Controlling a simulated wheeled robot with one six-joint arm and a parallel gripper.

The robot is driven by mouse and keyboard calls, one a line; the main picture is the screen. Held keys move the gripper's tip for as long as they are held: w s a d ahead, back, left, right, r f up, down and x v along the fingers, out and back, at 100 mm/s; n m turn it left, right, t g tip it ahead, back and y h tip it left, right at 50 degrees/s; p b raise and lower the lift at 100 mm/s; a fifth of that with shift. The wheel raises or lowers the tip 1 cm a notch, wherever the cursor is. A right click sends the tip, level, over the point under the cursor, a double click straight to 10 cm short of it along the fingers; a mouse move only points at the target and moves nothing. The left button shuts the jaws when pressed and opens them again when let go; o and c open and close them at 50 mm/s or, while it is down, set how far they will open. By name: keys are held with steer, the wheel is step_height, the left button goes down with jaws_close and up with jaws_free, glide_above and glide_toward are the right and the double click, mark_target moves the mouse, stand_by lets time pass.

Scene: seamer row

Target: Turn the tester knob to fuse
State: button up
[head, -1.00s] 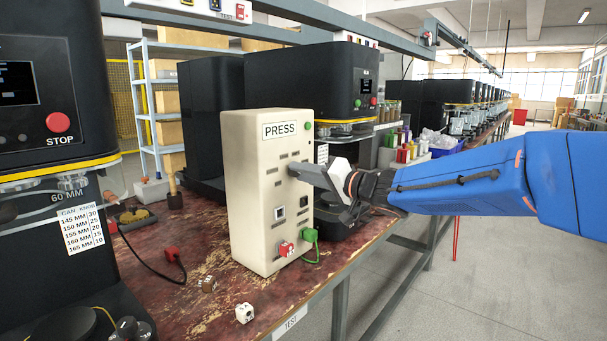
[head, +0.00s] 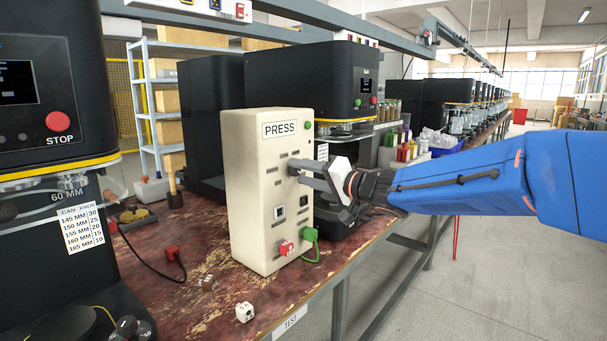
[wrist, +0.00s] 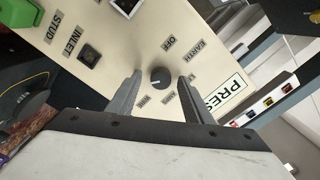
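The tester is a cream upright box (head: 250,195) labelled PRESS, standing on the worn red bench. In the wrist view its small dark round knob (wrist: 160,78) has a pale mark on its lower left side. Printed labels ring the knob; OFF and EARTH can be read, while the others are too small to read surely. My gripper (head: 295,171) is at the tester's front face, fingers pointing at it. In the wrist view the fingers stand either side of the knob, with a gap on each side.
A red plug (head: 286,248) and a green plug (head: 309,235) sit low on the tester's face. A black machine with a red STOP button (head: 58,121) stands at the left. The aisle at the right is clear.

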steer(key=v, duration=1.7)
steer(key=shift+d, duration=0.2)
steer(key=shift+s, duration=0.15)
steer(key=w+d+m+t+h, duration=0.1)
steer(key=d+m+t+h, duration=0.2)
steer(key=d+t+h, duration=0.45)
steer(key=s+d+f+g+h, duration=0.2)
steer(key=s+d+f+h, duration=0.15)
steer(key=d, duration=0.25)
steer(key=s+d+f+g+h, duration=0.3)
steer(key=d+f+h, duration=0.15)
steer(key=d, duration=0.25)
steer(key=s+a+f+n+g, duration=0.1)
steer(key=s+f+g, duration=0.3)
steer(key=s+f, duration=0.5)
steer(key=s+a+f+n+g+y, duration=0.1)
steer(key=s+f+g, duration=0.3)
steer(key=s+f, duration=0.5)
steer(key=s+n, duration=0.1)
steer(key=s, duration=0.4)
steer(key=shift+a+n+g, duration=0.35)
steer(key=shift+n, duration=0.05)
